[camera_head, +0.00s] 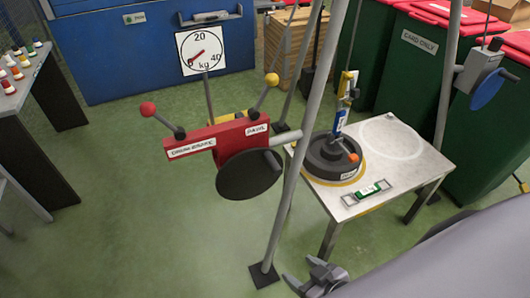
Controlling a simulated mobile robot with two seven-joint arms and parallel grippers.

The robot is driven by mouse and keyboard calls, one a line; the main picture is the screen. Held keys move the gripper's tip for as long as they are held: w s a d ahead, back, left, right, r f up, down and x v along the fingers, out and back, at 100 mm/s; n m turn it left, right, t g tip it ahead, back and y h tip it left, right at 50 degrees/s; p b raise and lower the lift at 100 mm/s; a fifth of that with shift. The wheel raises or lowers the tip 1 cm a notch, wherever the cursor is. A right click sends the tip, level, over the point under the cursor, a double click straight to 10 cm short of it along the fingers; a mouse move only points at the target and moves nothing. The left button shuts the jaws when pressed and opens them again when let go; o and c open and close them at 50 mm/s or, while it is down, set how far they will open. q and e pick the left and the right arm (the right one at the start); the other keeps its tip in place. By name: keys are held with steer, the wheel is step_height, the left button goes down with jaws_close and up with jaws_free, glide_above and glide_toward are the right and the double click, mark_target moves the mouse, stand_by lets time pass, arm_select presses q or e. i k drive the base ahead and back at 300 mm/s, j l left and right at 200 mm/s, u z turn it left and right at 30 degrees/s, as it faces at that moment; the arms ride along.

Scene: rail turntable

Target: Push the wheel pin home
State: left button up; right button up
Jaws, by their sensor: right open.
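A red housing (215,137) with two white labels stands left of the middle, and one label seems to read PAWL. A dark round wheel (248,175) sits at its lower right. A light grey rod (285,138) sticks out to the right from the housing's end. I cannot tell whether this rod is the wheel pin or how far in it sits. Levers with a red knob (148,109) and a yellow knob (272,79) rise from the housing. My right gripper (315,283) is open and empty at the bottom edge, below and apart from the wheel. My left gripper is out of view.
A grey tripod leg (285,185) stands beside the wheel. A metal table (400,165) at right carries a black weight (328,160) on a hook and a green level (374,189). A winch with a blue disc (487,89) hangs at right. Green floor (130,220) is open at left.

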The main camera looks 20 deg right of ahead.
mark_target(353, 158)
steer(key=z, duration=1.3)
